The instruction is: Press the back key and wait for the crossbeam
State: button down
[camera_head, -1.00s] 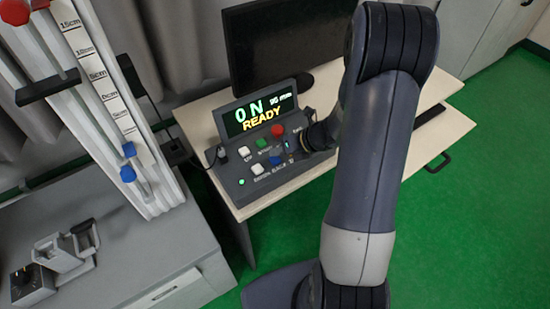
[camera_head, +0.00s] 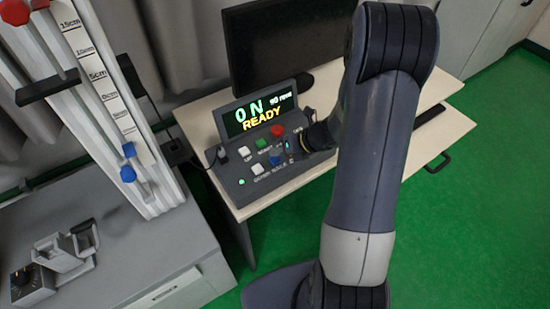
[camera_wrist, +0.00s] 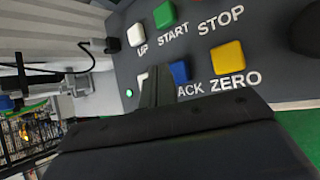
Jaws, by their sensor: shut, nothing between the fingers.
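The control box (camera_head: 225,192) stands on the desk, its display (camera_head: 257,113) reading "0 N" and "READY". The blue key (camera_wrist: 179,72), with "ACK" visible of its label, is in the lower row; it also shows in the head view (camera_head: 275,160). My gripper (camera_wrist: 157,75) is shut and empty, its tips over the panel between the lower white key and the blue key, partly covering the label. I cannot tell whether it touches a key. The drop tower (camera_head: 110,95) stands at left with a scale and a dark crosspiece (camera_head: 48,85).
The wrist view also shows the white UP key (camera_wrist: 136,35), green START key (camera_wrist: 164,14) and yellow ZERO key (camera_wrist: 228,57). A dark monitor (camera_head: 285,45) stands behind the box. The desk's right part is mostly clear.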

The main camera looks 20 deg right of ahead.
aim_at(278, 160)
jog(key=shift+f, duration=0.15)
jog(key=shift+f+b, duration=0.3)
jog(key=shift+f+b, duration=0.35)
jog(key=shift+f, duration=0.2)
dwell(0.6)
jog(key=shift+r, duration=0.1)
jog(key=shift+r+p, duration=0.9)
jog(key=shift+r, duration=0.1)
notch_tip(278, 160, up, 5)
jog(key=p, duration=0.5)
dwell(0.4)
